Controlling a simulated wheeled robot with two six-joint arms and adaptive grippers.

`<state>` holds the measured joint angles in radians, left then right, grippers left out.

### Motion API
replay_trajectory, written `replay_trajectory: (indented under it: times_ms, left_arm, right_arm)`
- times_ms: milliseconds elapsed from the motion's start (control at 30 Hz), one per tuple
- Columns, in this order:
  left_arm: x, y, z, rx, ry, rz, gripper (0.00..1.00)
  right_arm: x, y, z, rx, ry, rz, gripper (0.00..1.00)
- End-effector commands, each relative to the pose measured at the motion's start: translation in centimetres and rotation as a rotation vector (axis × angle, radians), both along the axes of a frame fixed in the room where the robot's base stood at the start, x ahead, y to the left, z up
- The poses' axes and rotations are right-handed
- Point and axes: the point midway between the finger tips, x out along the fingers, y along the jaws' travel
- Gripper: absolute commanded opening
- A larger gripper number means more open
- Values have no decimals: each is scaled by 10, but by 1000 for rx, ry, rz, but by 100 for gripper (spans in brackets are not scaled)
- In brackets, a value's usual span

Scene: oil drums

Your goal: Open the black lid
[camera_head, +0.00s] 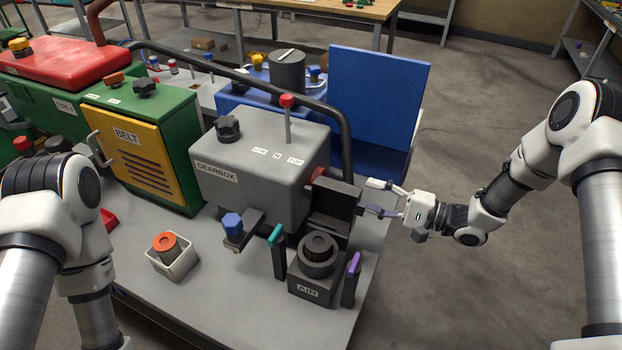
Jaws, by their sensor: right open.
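The black lid (335,203) stands raised, roughly upright, behind the grey AIR housing (308,290). A dark round ribbed part (318,247) shows uncovered in the top of the housing. A teal latch (277,250) stands on the left of the housing and a purple latch (352,278) on its right. My right gripper (370,197) is open at the lid's right edge, coming in from the right. I cannot tell whether its fingers touch the lid. My left arm shows at the left, but its gripper is out of the picture.
The grey gearbox (255,175) with a red-knobbed lever (287,115) stands behind the housing. A blue raised panel (378,100) is farther back. A white bin (172,257) holding an orange-topped part sits at the front left. The floor at right is clear.

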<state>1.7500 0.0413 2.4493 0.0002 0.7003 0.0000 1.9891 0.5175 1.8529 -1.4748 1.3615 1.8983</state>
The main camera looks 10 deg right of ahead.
Motion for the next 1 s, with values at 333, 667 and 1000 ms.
replay_trajectory:
  times_ms: [333, 667, 1000]
  left_arm:
    - [-1, 0, 6, 0, 1, -2, 38]
    - [0, 0, 11, 0, 1, -1, 38]
    - [0, 0, 10, 0, 1, -2, 38]
  right_arm:
    - [21, 32, 0, -4, 0, 2, 52]
    - [44, 65, -1, 0, 0, -2, 52]
    - [44, 64, -1, -1, 0, -3, 0]
